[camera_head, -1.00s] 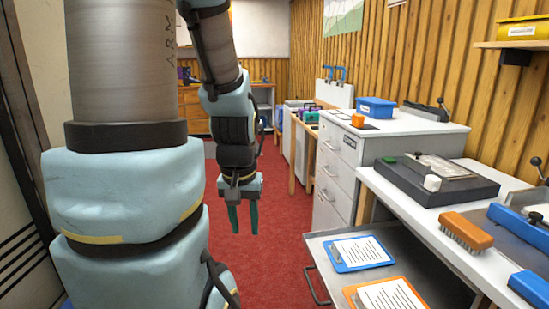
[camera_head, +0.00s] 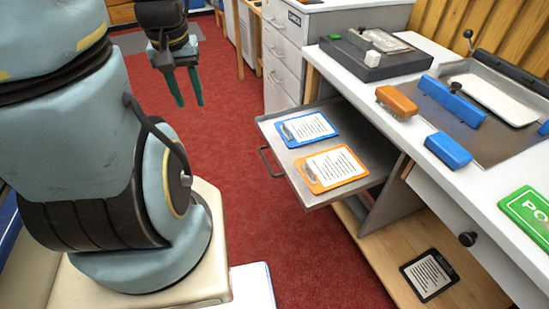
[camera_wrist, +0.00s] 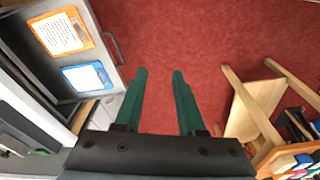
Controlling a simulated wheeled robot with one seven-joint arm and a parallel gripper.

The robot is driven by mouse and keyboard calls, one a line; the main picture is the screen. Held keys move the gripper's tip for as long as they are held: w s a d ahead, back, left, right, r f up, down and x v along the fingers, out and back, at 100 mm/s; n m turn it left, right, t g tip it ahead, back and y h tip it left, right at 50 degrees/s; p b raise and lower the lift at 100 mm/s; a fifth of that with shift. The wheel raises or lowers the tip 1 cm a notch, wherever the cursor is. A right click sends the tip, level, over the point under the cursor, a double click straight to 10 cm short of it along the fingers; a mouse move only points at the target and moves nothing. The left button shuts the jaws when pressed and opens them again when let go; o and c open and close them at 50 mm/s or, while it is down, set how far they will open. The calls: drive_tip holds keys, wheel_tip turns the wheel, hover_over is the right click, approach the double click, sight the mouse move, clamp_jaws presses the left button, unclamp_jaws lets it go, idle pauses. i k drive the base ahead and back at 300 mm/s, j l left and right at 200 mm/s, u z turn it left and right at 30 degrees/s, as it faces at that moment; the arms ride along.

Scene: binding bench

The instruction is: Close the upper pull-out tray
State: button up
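The upper pull-out tray (camera_head: 292,167) is grey metal and stands pulled out from under the white bench. A dark bar handle (camera_head: 270,163) is on its front edge. A blue clipboard (camera_head: 307,128) and an orange clipboard (camera_head: 331,167) lie on it, both with paper. In the wrist view the tray (camera_wrist: 103,63) is at the upper left, with its handle (camera_wrist: 115,48) facing the floor. My gripper (camera_head: 188,103) is open and empty, over the red floor, left of the tray and apart from it. Its green fingers (camera_wrist: 158,72) point at bare carpet in the wrist view.
The white bench (camera_head: 403,132) carries a black device (camera_head: 376,57), an orange brush (camera_head: 397,102) and a blue block (camera_head: 448,150). A lower wooden shelf (camera_head: 375,255) holds a black clipboard (camera_head: 430,274). A drawer cabinet (camera_head: 282,55) stands behind. The red floor (camera_head: 235,180) left of the tray is clear.

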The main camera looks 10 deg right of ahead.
sight(379, 154)
drive_tip(key=i+l, duration=0.15)
drive_tip(key=l, duration=0.15)
drive_tip(key=i+l, duration=0.2)
drive_tip(key=l+u, duration=0.1)
drive_tip(key=u, duration=0.3)
drive_tip(key=l+u, duration=0.1)
drive_tip(key=u, duration=0.3)
drive_tip(key=l+u, duration=0.1)
drive_tip(key=u, duration=0.25)
drive_tip(key=l+u, duration=0.1)
drive_tip(key=u, duration=0.3)
drive_tip(key=i+l, duration=0.05)
